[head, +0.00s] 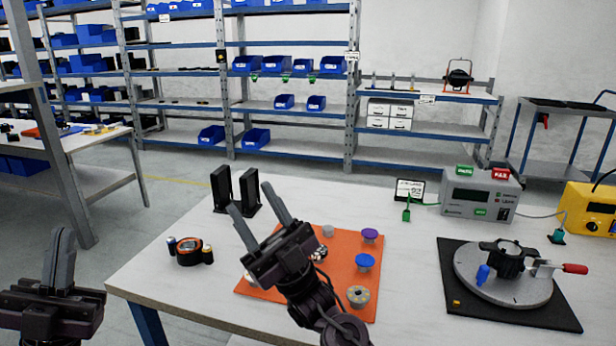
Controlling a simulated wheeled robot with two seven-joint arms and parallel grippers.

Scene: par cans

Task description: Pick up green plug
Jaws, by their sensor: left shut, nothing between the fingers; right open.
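A green plug (407,214) stands on the white table, in front of a small label stand, with a green cable running right toward a grey tester. A darker green-teal plug (558,237) lies farther right, by the yellow unit. My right gripper (251,197) is open and empty above the orange mat, its fingers pointing up and left, well left of both plugs. My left gripper (62,240) is shut and empty at the lower left, off the table's left edge.
The orange mat (340,245) holds purple, blue and metal parts. The grey tester (480,193) and yellow unit (592,210) stand at the back right. A round fixture with a red-handled clamp sits on a black mat (540,316). Black uprights (222,188) stand back left.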

